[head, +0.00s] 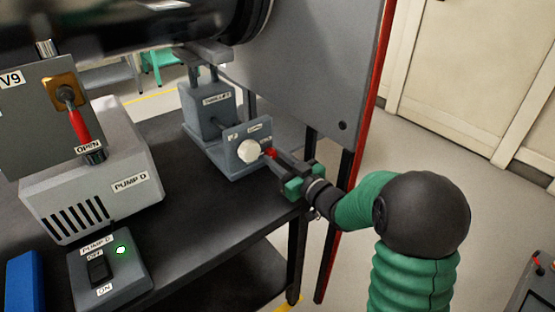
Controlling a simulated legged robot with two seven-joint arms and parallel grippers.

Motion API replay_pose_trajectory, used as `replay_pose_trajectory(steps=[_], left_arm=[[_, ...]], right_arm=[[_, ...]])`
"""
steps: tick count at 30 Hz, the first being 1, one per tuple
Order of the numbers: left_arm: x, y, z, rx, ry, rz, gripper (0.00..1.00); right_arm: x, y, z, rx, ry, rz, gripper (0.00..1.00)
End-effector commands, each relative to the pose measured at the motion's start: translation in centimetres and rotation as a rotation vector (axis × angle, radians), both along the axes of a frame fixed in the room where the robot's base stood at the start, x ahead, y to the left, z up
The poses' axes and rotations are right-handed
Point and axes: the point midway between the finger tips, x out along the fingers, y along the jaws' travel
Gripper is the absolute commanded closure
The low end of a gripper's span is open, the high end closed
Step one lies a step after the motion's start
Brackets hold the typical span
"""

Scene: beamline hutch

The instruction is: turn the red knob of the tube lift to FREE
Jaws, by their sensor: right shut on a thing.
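The tube lift (207,118) is a grey unit on the dark table, below the large dark tube. Its front plate (236,136) carries a round white part (250,151) and small labels too small to read with certainty. The red knob (270,152) shows as a small red piece at the right of the white part, partly hidden by the fingers. My right gripper (274,156) reaches in from the right and is shut on the red knob. The knob's setting cannot be read. My left gripper is out of view.
Pump D (125,185) and its switch box (105,268) with a lit green lamp stand on the table (215,225) at left. A valve panel V9 with a red lever (78,125) is above. A grey panel (310,60) with a red edge stands behind my right gripper.

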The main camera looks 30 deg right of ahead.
Motion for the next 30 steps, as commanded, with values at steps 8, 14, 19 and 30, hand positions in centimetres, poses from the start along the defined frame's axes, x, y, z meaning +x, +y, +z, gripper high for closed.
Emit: replay_pose_trajectory(steps=[8,14,19,30], left_arm=[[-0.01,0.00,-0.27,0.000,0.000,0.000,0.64],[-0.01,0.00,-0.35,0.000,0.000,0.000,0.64],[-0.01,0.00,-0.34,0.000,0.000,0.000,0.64],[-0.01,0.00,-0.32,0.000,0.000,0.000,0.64]], right_arm=[[-0.03,0.02,-0.21,-0.043,-0.001,0.000,1.00],[-0.05,0.01,-0.14,-0.110,-0.006,0.000,1.00],[-0.06,0.01,-0.16,-0.109,-0.005,0.000,0.63],[-0.06,0.00,-0.06,-0.108,-0.007,0.000,0.50]])
